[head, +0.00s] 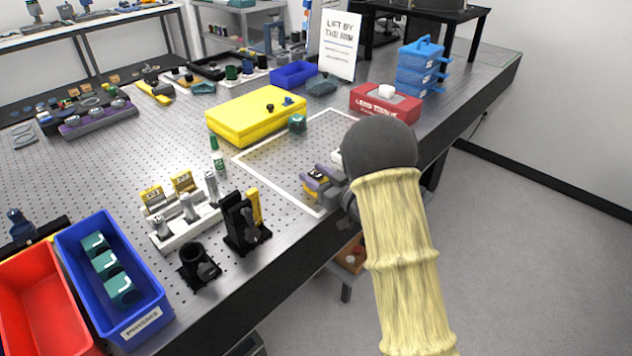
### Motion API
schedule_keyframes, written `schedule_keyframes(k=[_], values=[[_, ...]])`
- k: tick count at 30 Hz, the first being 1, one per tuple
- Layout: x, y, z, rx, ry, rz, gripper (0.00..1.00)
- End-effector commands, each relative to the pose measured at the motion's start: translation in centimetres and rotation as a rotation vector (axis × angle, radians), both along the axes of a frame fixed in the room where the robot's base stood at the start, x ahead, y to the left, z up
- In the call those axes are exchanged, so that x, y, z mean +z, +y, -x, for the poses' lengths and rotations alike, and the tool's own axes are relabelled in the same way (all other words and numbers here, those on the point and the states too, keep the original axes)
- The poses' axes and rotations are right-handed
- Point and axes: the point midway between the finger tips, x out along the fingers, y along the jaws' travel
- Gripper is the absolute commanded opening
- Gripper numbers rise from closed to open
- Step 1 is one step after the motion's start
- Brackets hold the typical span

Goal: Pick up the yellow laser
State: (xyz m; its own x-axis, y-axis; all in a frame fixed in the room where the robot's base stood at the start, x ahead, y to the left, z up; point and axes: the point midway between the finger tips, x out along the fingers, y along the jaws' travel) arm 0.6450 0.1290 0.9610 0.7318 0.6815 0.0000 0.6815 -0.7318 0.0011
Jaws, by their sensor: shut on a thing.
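My gripper (322,181) is at the end of my cream-sleeved arm, low over the front part of the white-outlined rectangle on the perforated table (262,190). Its purple-grey jaws are shut on a small yellow and black thing, which looks like the yellow laser (315,177). Only a small part of it shows between the jaws; the rest is hidden. I cannot tell whether it touches the table.
Left of my gripper stand a black mount with a yellow part (254,208), a white rack (185,226) and a green-capped bottle (217,155). A yellow case (250,115), red box (384,101) and standing sign (340,45) are behind. The outlined area is mostly clear.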

Motion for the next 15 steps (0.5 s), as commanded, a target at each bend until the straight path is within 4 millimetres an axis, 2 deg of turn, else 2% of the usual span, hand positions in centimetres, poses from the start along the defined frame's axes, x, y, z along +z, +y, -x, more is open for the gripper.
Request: schedule_keyframes(k=[8,15], values=[[1.7,0.0,0.0,0.001,-0.006,-0.002,0.00],[5.8,0.0,0.0,0.000,-0.009,-0.003,0.00]])
